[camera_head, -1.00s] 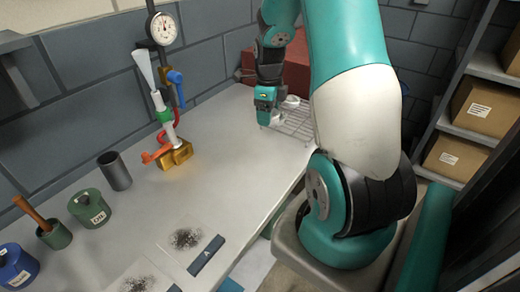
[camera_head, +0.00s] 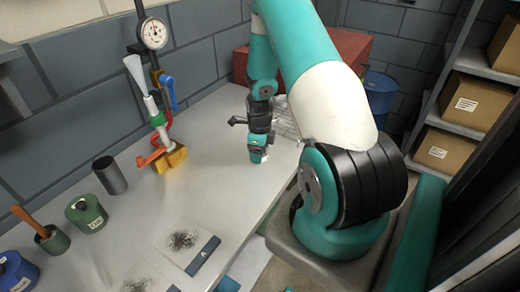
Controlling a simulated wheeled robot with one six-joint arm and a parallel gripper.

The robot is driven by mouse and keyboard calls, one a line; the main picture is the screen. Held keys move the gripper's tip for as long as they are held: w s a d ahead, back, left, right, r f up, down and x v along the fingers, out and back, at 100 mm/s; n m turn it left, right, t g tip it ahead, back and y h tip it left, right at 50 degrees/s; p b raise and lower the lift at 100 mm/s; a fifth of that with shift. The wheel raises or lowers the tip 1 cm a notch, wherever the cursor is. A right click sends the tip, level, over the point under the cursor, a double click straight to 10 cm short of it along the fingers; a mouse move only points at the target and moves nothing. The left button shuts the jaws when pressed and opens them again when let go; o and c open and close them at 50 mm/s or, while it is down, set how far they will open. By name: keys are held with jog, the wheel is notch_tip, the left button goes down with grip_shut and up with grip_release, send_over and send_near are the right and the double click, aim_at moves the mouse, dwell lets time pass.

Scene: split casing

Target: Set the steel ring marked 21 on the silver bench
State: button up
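The silver bench (camera_head: 212,135) is the long pale grey worktop along the block wall. My gripper (camera_head: 257,158) points down low over the bench, right of the brass-based device. A small pale patch shows at its tip. I cannot tell whether that is a ring, a finger or the bench. Its fingers are too small to tell open from shut. No ring marked 21 can be read, and my arm hides part of the rack area.
A wire rack (camera_head: 284,122) lies at the bench's far end, partly behind my arm. A brass-based device (camera_head: 171,158) and dial gauge stand (camera_head: 153,34) are at the wall.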

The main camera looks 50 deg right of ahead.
jog(key=shift+f, duration=0.1)
jog(key=o, duration=1.2)
